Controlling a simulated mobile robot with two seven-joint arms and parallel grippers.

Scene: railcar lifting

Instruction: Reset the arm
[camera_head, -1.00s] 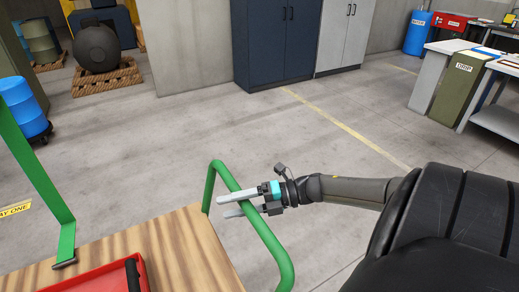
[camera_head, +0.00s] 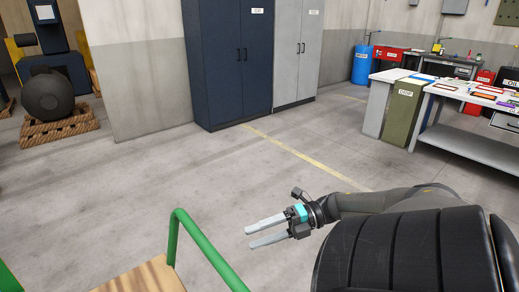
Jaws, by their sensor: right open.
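My right gripper (camera_head: 266,231) is open and empty in the head view, right of the low middle of the picture. Its two pale fingers point left. My right arm (camera_head: 390,200) reaches in from the right. The green cart handle (camera_head: 201,240) stands to the left of the fingertips, with a visible gap between them in the picture. My left gripper is not in view.
The cart's wooden deck (camera_head: 142,277) is at the bottom left. A dark cabinet (camera_head: 222,70) and a grey cabinet (camera_head: 296,50) stand at the back. Workbenches (camera_head: 455,125) with a green bin (camera_head: 403,112) are at the right. The floor between is clear.

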